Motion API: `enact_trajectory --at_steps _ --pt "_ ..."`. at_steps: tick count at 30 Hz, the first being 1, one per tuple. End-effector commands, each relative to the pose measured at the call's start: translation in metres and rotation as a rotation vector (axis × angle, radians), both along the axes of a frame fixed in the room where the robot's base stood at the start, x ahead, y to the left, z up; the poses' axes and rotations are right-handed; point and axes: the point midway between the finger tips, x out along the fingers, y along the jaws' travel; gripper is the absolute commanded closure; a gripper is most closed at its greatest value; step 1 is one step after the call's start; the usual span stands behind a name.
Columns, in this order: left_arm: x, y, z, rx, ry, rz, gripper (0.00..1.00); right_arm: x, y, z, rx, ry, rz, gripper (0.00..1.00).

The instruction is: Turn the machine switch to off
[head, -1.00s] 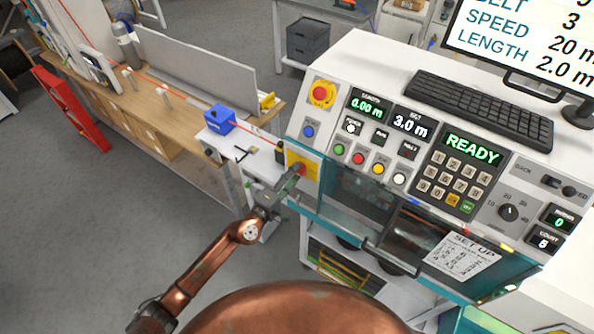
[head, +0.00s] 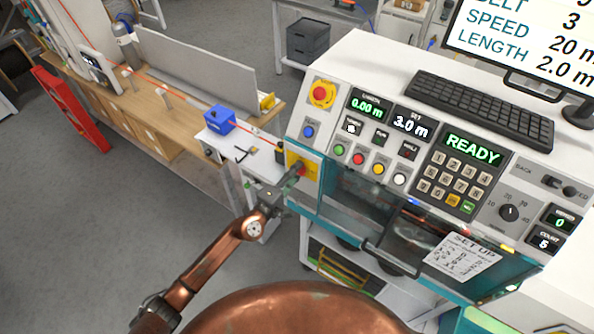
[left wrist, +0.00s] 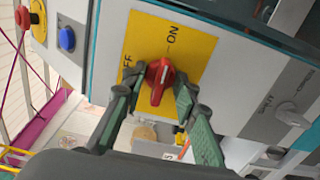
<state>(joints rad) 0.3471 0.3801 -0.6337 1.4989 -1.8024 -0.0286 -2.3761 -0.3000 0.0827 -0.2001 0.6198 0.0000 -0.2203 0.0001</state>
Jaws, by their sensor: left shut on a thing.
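The machine switch is a red rotary knob (left wrist: 160,82) on a yellow plate (left wrist: 200,50) marked ON and OFF, on the front left of the machine. The plate also shows in the head view (head: 311,171). In the left wrist view the knob's long axis lies roughly toward the ON mark. My left gripper (left wrist: 158,88) is shut on the knob, one finger on each side. In the head view my left gripper (head: 294,176) covers most of the knob. My right gripper is in neither view.
The panel has a red emergency button (head: 322,94), coloured push buttons, a keypad (head: 453,178) and a READY display (head: 472,149). A door handle (head: 392,262) sticks out below. A blue box (head: 219,119) stands on the bench at left.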

Motion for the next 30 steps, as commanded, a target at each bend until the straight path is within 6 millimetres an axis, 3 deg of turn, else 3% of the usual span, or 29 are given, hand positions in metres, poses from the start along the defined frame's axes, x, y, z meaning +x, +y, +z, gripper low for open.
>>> enact_trajectory --at_steps 8,18,20,21,27,30 --pt "-0.0006 -0.0006 -0.0013 -0.478 0.347 0.0 0.87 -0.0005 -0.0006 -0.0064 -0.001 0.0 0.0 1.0" --pt "-0.0009 -0.0009 0.0 -1.14 0.83 0.0 0.87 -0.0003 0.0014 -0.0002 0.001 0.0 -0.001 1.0" --pt "-0.0005 -0.0004 0.0 -1.206 0.878 0.0 0.87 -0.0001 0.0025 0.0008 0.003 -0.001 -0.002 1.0" --pt "-0.0002 0.0001 -0.0005 -1.194 0.868 0.0 0.7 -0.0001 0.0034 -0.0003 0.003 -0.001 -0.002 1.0" --pt "-0.0002 -0.0001 -0.0006 -1.189 0.865 0.0 0.57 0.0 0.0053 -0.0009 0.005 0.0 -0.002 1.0" --pt "-0.0002 -0.0001 -0.0005 -1.187 0.864 0.0 0.56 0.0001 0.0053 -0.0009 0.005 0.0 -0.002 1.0"
